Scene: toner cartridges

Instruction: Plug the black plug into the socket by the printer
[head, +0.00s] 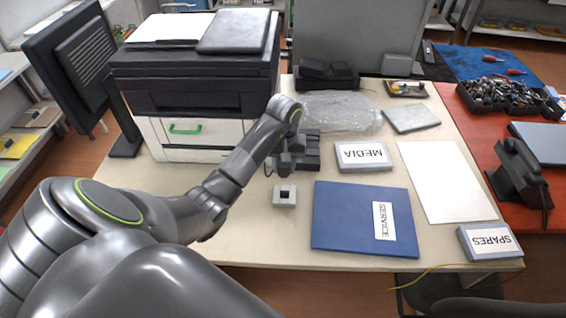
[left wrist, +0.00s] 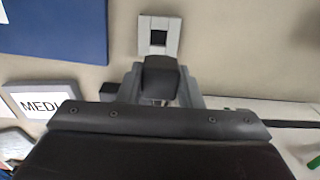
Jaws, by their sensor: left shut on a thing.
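The socket (head: 285,197) is a small light-grey block with a dark square opening, on the table in front of the printer's right side. It also shows in the left wrist view (left wrist: 159,37), near the top. My left gripper (head: 284,169) is shut on the black plug (left wrist: 160,78), whose dark body shows between the grey fingers in the left wrist view. In the head view the plug is largely hidden by the gripper. The plug is apart from the socket, just on its printer side. My right gripper is not in view.
The printer (head: 195,95) stands at the back left. Dark blocks (head: 309,150) sit right beside the gripper. A MEDIA box (head: 363,165) and blue SERVICE binder (head: 345,215) lie to the right. Clear wrap (head: 340,112) lies behind. The table left of the socket is clear.

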